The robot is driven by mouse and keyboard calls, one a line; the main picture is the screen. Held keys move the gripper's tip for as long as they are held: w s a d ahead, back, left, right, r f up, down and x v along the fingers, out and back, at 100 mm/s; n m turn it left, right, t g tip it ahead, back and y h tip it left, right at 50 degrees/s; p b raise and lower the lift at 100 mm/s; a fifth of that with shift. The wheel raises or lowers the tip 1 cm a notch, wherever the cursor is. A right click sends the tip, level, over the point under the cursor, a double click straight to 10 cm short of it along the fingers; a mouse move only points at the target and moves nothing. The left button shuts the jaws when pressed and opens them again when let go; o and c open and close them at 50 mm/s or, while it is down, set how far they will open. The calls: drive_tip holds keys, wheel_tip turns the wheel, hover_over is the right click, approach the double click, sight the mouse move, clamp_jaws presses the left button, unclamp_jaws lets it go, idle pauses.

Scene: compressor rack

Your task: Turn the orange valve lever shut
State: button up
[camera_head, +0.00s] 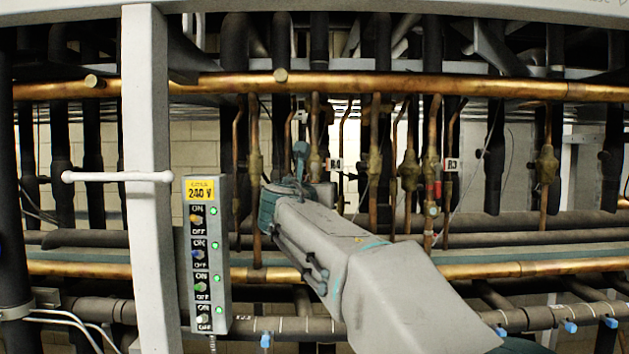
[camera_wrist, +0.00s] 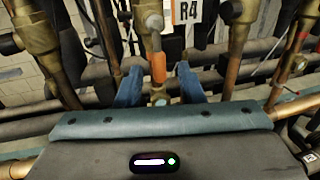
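The orange valve lever (camera_wrist: 158,68) hangs down from a silver nut on a brass valve (camera_wrist: 142,12) in the wrist view, beside the R4 tag (camera_wrist: 187,11). My gripper (camera_wrist: 160,80) has its two blue fingers apart, one on each side of the lever, with visible gaps. I cannot tell how deep the lever lies between them. In the head view my gripper (camera_head: 300,160) is in front of the pipes near the R4 tag (camera_head: 336,164). It and my arm hide the lever there.
Copper pipes (camera_head: 400,85) cross above and below. Other brass valves (camera_head: 409,170) stand close on the right. Another brass valve (camera_wrist: 37,25) is at left in the wrist view.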

sight(315, 181)
drive_tip(key=shift+w+d+p, duration=0.2)
drive_tip(key=shift+w+p, duration=0.15)
drive_tip(key=shift+w, duration=0.7)
drive_tip(key=shift+w+d+p, duration=0.15)
drive_tip(key=shift+w+p, duration=0.15)
drive_tip(key=shift+w, duration=0.75)
clamp_jaws()
